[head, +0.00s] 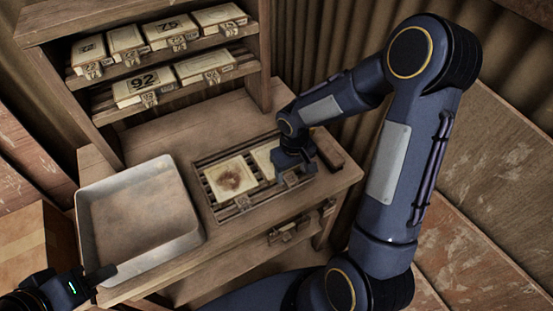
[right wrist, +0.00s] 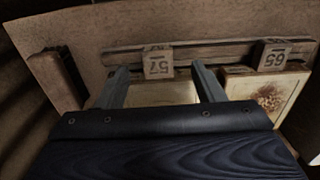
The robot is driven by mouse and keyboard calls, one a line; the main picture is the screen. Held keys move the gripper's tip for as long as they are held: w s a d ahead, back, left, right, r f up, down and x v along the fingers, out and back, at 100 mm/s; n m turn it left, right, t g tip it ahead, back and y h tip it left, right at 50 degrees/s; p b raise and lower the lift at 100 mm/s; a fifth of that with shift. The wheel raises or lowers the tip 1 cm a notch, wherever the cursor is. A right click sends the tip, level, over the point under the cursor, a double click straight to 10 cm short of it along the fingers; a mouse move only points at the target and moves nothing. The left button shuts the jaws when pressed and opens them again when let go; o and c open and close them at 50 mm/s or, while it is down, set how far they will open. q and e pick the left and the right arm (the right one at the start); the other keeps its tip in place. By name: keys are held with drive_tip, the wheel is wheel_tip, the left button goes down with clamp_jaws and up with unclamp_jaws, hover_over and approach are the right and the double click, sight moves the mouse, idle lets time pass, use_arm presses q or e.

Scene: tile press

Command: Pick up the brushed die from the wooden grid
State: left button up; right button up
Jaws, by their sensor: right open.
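The wooden grid (head: 213,205) lies on the bench and holds two pale square dies side by side. The left die (head: 231,178) has a brown blotchy pattern on its face; it also shows at the right of the right wrist view (right wrist: 267,96). The other die (head: 264,158) is mostly hidden under my right gripper (head: 292,168). In the right wrist view its pale face (right wrist: 165,96) and number tag (right wrist: 158,65) show between the open fingers (right wrist: 160,78). I cannot tell whether they touch it. My left gripper (head: 100,285) is at the lower left, away from the grid.
A grey metal tray (head: 190,242) stands left of the grid and looks empty. A rack (head: 95,118) behind holds several tagged dies. A dark brown block (head: 329,150) lies right of the grid, near my right gripper; it also shows in the right wrist view (right wrist: 54,80).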

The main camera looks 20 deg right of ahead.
sight(291, 179)
wheel_tip(291, 179, down, 4)
drive_tip(key=shift+w+d+r, duration=0.1)
drive_tip(key=shift+r, duration=0.05)
clamp_jaws()
idle(0.4)
